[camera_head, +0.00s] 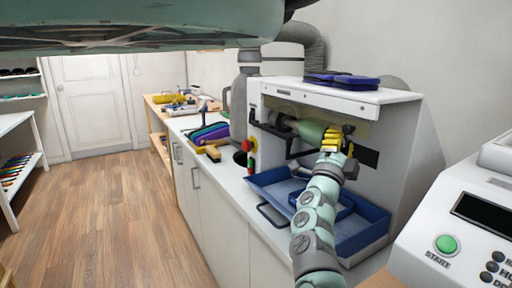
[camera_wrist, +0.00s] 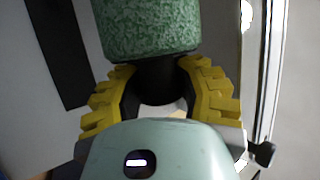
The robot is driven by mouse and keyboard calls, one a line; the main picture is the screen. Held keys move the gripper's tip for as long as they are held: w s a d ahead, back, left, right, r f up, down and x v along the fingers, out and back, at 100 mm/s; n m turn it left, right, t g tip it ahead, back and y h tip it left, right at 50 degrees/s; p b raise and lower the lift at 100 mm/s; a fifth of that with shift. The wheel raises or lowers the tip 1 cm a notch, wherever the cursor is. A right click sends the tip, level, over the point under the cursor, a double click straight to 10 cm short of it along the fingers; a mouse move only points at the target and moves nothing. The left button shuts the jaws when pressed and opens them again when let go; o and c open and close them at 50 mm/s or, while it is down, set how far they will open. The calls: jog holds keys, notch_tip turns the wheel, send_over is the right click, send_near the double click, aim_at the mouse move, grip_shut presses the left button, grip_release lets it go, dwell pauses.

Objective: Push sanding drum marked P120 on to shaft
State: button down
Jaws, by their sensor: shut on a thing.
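A green speckled sanding drum (camera_wrist: 150,28) fills the top of the wrist view, with a dark neck (camera_wrist: 158,75) below it. The yellow fingers of my gripper (camera_wrist: 160,88) are closed around this neck. In the head view the green drum (camera_head: 311,132) lies roughly level inside the open front of the white machine (camera_head: 382,175), with my gripper (camera_head: 333,140) at its right end. A dark, round shaft part (camera_head: 284,123) shows at the drum's left end. I cannot tell how far the drum sits on it. No P120 mark is readable.
A blue tray (camera_head: 372,245) lies below the machine opening, under my arm. Dark blue pads (camera_head: 355,82) rest on top of the machine. A red and green switch (camera_head: 251,147) is at its left. A control box with a green START button (camera_head: 446,244) stands at right.

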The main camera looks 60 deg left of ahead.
jog(key=shift+a+f, duration=0.1)
jog(key=shift+a, duration=0.05)
jog(key=c, duration=0.9)
grip_release()
jog(key=shift+a, duration=0.1)
jog(key=o, duration=0.5)
jog(key=shift+s, duration=0.1)
jog(key=s+d, duration=0.1)
jog(key=s, duration=0.1)
jog(key=s+d+p, duration=0.1)
jog(key=s, duration=0.2)
jog(key=s+d, duration=0.1)
jog(key=s, duration=0.1)
jog(key=shift+s+d+r+p, duration=0.3)
jog(key=shift+s+p, duration=0.05)
